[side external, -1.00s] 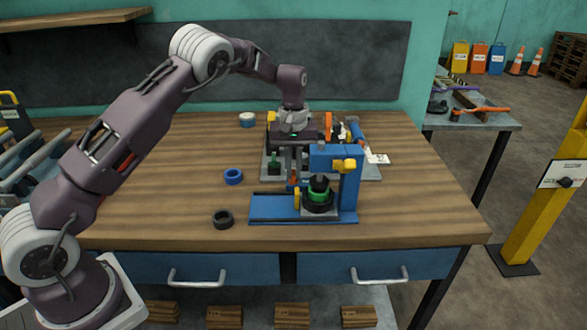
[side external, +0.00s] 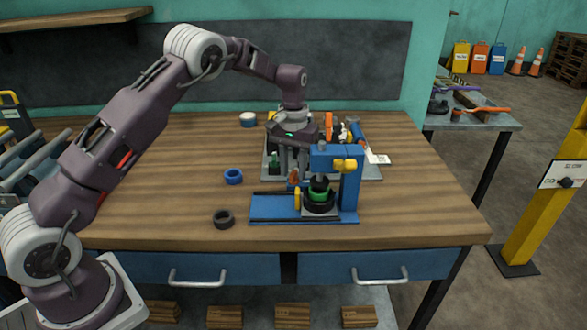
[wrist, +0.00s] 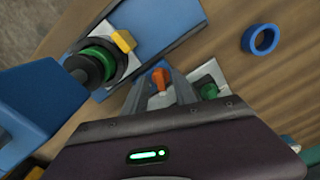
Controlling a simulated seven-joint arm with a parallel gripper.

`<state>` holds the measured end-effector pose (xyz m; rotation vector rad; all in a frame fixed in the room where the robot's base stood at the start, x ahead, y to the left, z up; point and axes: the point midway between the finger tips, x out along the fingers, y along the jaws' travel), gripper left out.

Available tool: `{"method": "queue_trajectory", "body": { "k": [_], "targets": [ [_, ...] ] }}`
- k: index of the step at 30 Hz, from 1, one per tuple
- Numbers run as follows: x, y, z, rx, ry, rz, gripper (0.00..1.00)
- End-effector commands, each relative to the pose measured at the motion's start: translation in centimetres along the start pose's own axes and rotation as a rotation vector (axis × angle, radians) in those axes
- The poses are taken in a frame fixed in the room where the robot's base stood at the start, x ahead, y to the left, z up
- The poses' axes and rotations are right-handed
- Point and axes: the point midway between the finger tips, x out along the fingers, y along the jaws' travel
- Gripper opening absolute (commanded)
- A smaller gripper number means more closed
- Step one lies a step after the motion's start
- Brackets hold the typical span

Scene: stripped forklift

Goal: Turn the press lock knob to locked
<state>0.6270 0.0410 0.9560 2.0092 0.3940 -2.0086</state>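The press is a blue frame on a blue base (side external: 275,209), with a yellow knob (side external: 345,165) on its upper arm and another yellow part (side external: 298,198) low at its left side. A green and black round part (side external: 319,190) sits in it; it also shows in the wrist view (wrist: 95,62). An orange knob (side external: 293,177) stands just behind the press. My gripper (side external: 292,172) points down there. In the wrist view, the orange knob (wrist: 160,79) lies between my two grey fingers (wrist: 162,88). Whether they touch it is unclear. I cannot tell which knob is the press lock.
A grey plate (side external: 370,174) with several fixtures lies behind the press, with a green part (side external: 274,164) close to my gripper. A blue ring (side external: 233,176) and a dark ring (side external: 223,218) lie on the wooden table (side external: 150,200). The table's left part is clear.

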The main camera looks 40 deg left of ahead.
Motion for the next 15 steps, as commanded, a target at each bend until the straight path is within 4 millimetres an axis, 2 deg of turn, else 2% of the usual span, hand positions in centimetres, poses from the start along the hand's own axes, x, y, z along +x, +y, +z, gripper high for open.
{"method": "queue_trajectory", "body": {
  "k": [5, 12, 15],
  "targets": [
    [-0.4, 0.0, 0.0, 0.0, 0.001, 0.0, 0.33],
    [-5.2, 0.0, -0.1, 0.0, 0.004, 0.0, 0.33],
    [-6.5, 0.0, -0.1, 0.0, 0.003, 0.0, 0.33]
  ]
}}
